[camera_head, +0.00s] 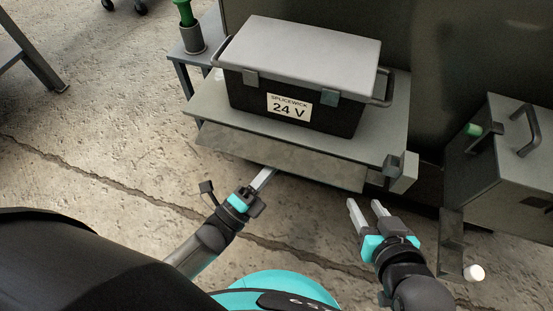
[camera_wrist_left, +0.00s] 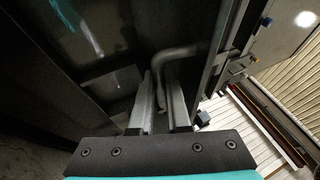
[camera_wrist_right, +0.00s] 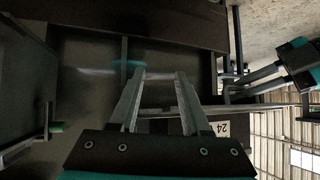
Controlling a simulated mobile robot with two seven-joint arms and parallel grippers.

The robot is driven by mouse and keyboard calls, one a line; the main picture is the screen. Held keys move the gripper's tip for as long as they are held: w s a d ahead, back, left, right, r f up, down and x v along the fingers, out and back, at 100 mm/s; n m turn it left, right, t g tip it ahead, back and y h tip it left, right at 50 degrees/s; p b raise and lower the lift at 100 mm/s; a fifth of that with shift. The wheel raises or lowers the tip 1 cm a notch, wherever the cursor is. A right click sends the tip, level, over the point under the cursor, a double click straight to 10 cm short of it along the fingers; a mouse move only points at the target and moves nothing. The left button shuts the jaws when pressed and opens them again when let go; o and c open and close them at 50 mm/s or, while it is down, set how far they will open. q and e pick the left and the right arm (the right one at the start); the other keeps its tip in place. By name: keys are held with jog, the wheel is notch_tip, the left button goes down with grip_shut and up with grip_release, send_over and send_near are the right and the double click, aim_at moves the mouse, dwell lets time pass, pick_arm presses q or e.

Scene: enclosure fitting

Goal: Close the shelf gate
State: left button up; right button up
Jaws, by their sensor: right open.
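The shelf gate (camera_head: 285,156) is a flat grey panel along the front edge of the shelf (camera_head: 215,104), sloping outward and down. My left gripper (camera_head: 265,178) reaches under its lower edge in the head view, with its fingertips partly hidden. In the left wrist view, its close-set fingers (camera_wrist_left: 160,95) are on either side of a bent grey handle (camera_wrist_left: 178,53) and appear closed on it. My right gripper (camera_head: 364,207) is open and empty, below the gate's right end. Its spread fingers show in the right wrist view (camera_wrist_right: 161,85). A dark latch block (camera_head: 394,165) sits at the shelf's right front corner.
A black case with a grey lid (camera_head: 305,55), labelled 24 V, stands on the shelf. A grey cabinet (camera_head: 500,170) with a handle and green knob stands to the right. A green-handled tool in a cup (camera_head: 193,38) is at the back left. The left floor is mostly clear.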

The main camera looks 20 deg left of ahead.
pick_arm(q)
grip_shut()
